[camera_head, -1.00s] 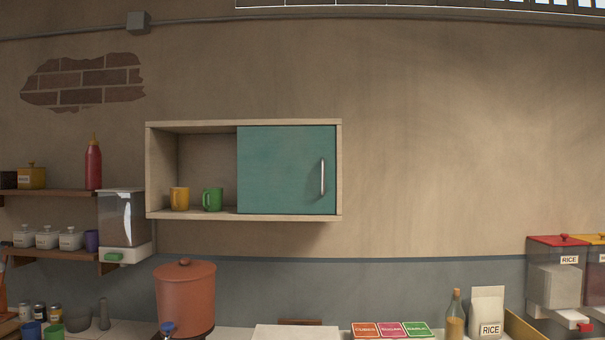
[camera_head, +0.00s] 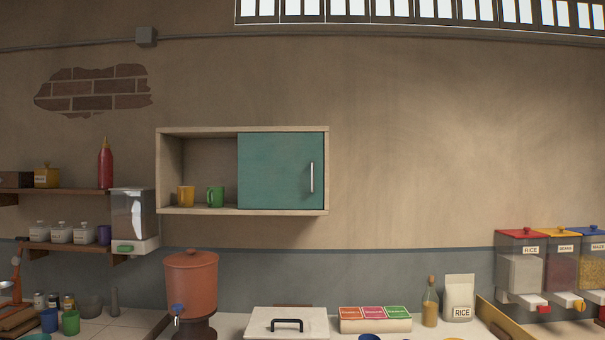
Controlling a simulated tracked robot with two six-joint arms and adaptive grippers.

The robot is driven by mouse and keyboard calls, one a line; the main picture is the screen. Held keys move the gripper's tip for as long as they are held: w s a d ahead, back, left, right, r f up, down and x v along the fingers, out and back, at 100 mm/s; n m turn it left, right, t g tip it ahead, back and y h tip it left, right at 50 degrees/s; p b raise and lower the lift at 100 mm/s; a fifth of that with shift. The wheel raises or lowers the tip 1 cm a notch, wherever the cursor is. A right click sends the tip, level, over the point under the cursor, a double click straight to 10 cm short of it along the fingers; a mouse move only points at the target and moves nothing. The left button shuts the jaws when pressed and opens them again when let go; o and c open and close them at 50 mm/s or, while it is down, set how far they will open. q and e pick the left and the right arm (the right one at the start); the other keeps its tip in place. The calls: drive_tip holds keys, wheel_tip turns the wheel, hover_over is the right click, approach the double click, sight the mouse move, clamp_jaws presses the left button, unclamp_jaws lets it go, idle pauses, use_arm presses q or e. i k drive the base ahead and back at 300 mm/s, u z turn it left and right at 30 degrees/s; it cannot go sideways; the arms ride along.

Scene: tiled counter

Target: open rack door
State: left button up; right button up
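The rack (camera_head: 243,212) is a pale wooden wall cabinet at the middle left of the head view. Its teal door (camera_head: 272,170) covers the right half and stands closed, flush with the frame. A vertical silver handle (camera_head: 312,177) is near the door's right edge. The left half is open and holds a yellow mug (camera_head: 186,196) and a green mug (camera_head: 215,196). Neither of my grippers shows in the view.
Below the rack, the counter holds an orange-brown dispenser (camera_head: 191,285), a white lidded box (camera_head: 288,322), a box with coloured labels (camera_head: 374,319), a bottle (camera_head: 430,303) and a rice bag (camera_head: 459,297). Shelves (camera_head: 60,191) are at left, food dispensers (camera_head: 520,264) at right. The wall right of the rack is bare.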

sight(275, 171)
drive_tip(key=z, duration=0.1)
drive_tip(key=i, duration=0.9)
drive_tip(key=u, duration=0.05)
